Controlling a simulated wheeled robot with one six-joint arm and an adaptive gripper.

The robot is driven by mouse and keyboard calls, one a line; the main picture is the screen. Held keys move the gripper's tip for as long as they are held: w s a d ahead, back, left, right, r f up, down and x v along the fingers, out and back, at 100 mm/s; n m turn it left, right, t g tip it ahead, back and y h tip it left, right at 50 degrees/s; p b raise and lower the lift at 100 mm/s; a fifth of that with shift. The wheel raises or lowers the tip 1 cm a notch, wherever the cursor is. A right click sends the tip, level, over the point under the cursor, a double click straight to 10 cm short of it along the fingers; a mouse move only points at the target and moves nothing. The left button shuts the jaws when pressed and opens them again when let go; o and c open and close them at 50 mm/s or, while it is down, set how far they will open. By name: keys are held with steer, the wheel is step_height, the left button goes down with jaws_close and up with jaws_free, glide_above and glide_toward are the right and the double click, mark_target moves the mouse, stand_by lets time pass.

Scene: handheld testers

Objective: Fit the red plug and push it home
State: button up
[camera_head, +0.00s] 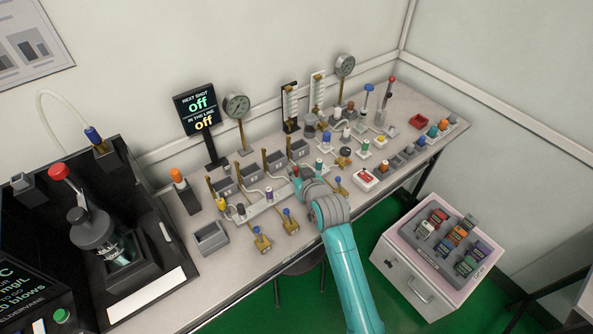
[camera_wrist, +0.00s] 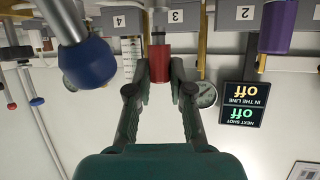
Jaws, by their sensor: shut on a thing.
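The red plug (camera_wrist: 160,66) is between the two dark fingers of my gripper (camera_wrist: 160,78) in the wrist view, which is upside down. My gripper is shut on it. A narrow metal part (camera_wrist: 158,25) lines up with the plug's end, next to the grey block marked 3 (camera_wrist: 183,15). I cannot tell how deep the plug sits. In the head view my gripper (camera_head: 299,181) is at the bench's middle row of fittings. A small bit of the red plug (camera_head: 296,168) shows there; my wrist hides most of it.
A blue ball-topped lever (camera_wrist: 88,62) stands close beside my gripper, and a purple plug (camera_wrist: 278,28) is on the other side. In the head view, brass valves with blue knobs (camera_head: 289,221) stand at the bench's front. A sign reading "off" (camera_head: 200,110) stands behind.

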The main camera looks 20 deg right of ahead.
steer(key=shift+f, duration=1.5)
steer(key=o, duration=0.9)
steer(key=shift+f, duration=0.1)
steer(key=shift+s, duration=0.1)
steer(key=shift+s, duration=0.1)
steer(key=v, duration=1.1)
steer(key=shift+s+r, duration=0.3)
steer(key=shift+r, duration=0.05)
